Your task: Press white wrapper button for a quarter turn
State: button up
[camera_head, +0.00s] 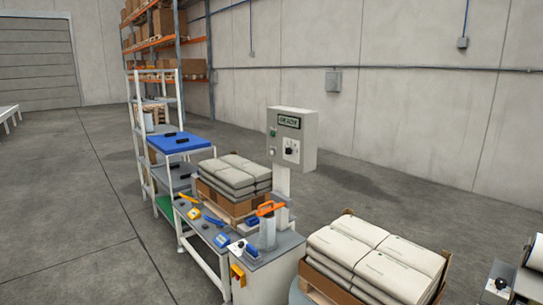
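Below the display is a pale panel with a black dial (291,151). Small buttons sit on the box's left part; a pale one (272,151) is too small to identify surely as the white wrapper button. At the lower right edge is a machine (498,289) with a black knob and a white roll, partly cut off. My gripper is not in view.
A white-framed workbench (209,231) holds blue and yellow tools. A grey pedestal (267,277) with an orange-handled item (270,208) stands at its near end. Shelving (152,145) rises behind.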

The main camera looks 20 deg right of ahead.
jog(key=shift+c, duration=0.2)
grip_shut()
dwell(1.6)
